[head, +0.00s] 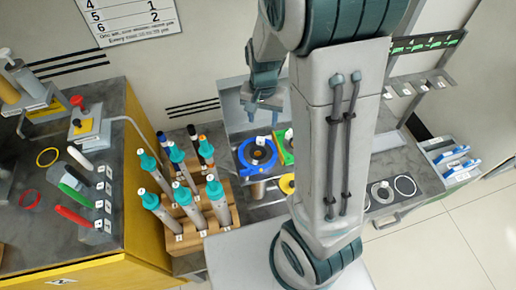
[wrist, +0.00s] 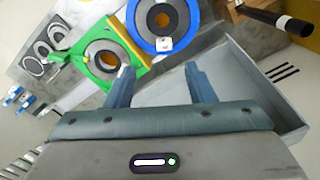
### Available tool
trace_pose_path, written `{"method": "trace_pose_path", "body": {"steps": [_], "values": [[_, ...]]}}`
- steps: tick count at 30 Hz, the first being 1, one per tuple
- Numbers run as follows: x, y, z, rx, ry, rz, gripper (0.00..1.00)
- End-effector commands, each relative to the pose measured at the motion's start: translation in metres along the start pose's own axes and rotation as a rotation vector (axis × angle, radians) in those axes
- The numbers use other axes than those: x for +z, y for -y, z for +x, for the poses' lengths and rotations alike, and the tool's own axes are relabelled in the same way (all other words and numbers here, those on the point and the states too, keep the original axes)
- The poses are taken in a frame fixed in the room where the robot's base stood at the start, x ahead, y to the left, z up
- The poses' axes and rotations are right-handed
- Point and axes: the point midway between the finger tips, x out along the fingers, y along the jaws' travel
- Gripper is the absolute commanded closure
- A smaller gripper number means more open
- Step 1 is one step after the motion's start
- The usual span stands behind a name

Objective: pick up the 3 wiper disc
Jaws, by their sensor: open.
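My gripper (head: 262,108) is open and empty at the back of the bench, with its two fingers apart in the wrist view (wrist: 158,78). A grey disc with an orange centre sits in a blue ring (head: 243,163), which also shows in the wrist view (wrist: 137,38) beyond the fingertips. A white tag (wrist: 163,43) is on its near side. Another grey disc sits in a green holder (wrist: 136,60), beyond the left finger; in the head view my arm partly hides the green holder (head: 279,155). The tag numbers are too small to read, so I cannot tell which is the 3 wiper disc.
A wooden rack (head: 207,235) holds several teal-capped tubes at the left. Pale discs (head: 383,192) lie on the bench at the right. A grey tray wall (wrist: 265,80) stands right of the fingers. A yellow piece (head: 287,184) lies partly behind my arm.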

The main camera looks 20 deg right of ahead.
Motion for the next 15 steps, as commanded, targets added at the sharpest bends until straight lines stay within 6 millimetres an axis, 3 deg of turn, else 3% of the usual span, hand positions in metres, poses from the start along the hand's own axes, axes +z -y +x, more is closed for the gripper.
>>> {"method": "trace_pose_path", "body": {"steps": [1, 6, 15], "values": [[0.001, 0.0, 0.014, 0.003, 0.006, 0.001, 0.51], [0.001, 0.0, 0.043, 0.002, 0.004, -0.001, 0.51], [0.001, 0.002, 0.063, 0.001, 0.002, -0.002, 0.51]]}}
